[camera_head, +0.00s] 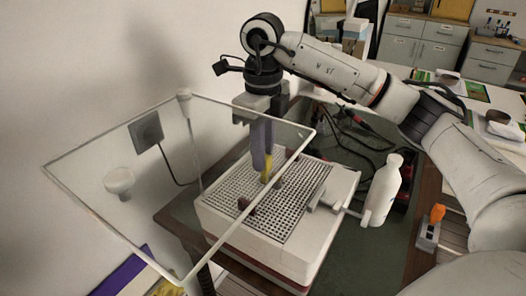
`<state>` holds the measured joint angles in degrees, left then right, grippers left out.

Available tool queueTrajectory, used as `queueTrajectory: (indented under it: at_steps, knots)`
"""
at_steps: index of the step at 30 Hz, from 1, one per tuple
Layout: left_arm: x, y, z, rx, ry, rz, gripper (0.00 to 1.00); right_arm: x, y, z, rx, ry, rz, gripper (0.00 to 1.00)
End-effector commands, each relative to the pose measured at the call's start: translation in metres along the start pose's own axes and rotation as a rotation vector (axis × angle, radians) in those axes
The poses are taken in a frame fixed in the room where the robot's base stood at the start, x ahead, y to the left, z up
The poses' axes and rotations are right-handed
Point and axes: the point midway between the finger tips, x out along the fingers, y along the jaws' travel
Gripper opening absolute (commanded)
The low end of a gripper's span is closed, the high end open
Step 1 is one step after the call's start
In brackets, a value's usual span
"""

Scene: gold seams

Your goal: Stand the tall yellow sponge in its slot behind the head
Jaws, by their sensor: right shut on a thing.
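My right gripper (263,150) reaches in from the upper right and points down over a white box with a perforated grey top (275,215). It is shut on the yellow sponge (266,170). Only a small yellow part of the sponge shows at the fingertips; the fingers hide the rest. Its lower end is close above the perforated top or touching it; I cannot tell which. I cannot make out the head or the slot. My left gripper is not in view.
A clear panel with pale edges (110,132) stands in front, at the left. A white bottle (384,190) stands right of the box. An orange-handled item (437,213) is farther right. Dark cables (350,135) lie behind. Two small dark red pieces (244,204) are on the grid.

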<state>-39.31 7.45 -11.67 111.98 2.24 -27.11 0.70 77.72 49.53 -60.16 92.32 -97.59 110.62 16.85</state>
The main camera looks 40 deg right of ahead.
Motion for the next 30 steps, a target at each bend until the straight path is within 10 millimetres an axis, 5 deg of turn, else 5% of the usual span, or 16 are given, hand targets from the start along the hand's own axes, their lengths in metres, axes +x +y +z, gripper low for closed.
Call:
queueTrajectory:
  at_steps: [30]
  knots:
    - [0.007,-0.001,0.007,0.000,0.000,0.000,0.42,0.016,0.000,0.000,0.000,0.000,0.000,0.00]
